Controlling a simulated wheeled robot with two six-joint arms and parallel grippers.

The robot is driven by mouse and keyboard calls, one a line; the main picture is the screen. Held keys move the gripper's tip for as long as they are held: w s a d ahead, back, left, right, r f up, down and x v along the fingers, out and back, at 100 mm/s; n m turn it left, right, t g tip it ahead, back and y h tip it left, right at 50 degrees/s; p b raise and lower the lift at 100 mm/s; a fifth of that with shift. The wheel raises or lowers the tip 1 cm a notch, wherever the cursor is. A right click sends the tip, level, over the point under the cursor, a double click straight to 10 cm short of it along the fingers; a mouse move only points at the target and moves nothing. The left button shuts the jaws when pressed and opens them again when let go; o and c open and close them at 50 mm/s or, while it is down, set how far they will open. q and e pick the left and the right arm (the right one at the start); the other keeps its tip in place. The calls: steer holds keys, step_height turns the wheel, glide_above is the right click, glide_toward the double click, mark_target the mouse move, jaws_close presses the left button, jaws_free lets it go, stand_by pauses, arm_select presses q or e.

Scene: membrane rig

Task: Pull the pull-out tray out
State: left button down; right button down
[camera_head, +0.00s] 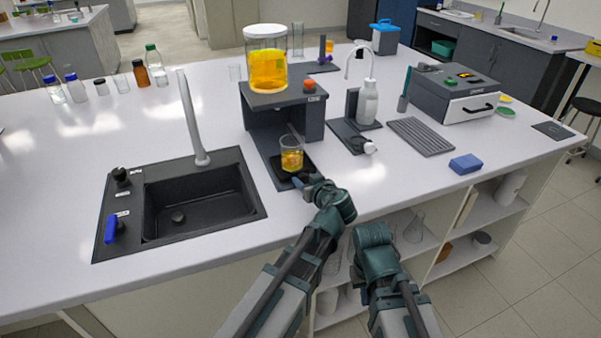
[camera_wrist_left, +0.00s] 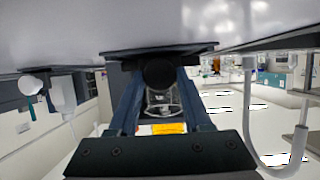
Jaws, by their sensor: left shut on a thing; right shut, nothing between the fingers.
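The pull-out tray (camera_head: 281,181) is the dark slab low at the front of the dark rig, with a beaker (camera_head: 291,161) of orange liquid standing over it. My left gripper (camera_head: 309,184) is at the tray's front edge, shut on its knob. The beaker is partly in view there, blurred. My right gripper (camera_head: 362,290) is folded down in front of the bench, mostly hidden by its own wrist, shut and empty.
The rig (camera_head: 309,118) carries a jar of orange liquid (camera_head: 267,70). A black sink (camera_head: 185,205) with a tall faucet lies to the left. A wash-bottle stand (camera_head: 354,133), ridged mat (camera_head: 420,136) and blue sponge (camera_head: 465,164) lie right. The bench's front edge is close to my left gripper.

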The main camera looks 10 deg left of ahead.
arm_select(q)
steer(key=shift+s+d, duration=0.55)
steer(key=shift+s, duration=0.25)
arm_select(e)
steer(key=shift+s+d, duration=0.25)
steer(key=shift+s, duration=0.1)
arm_select(q)
steer(key=shift+c, duration=1.8)
jaws_free()
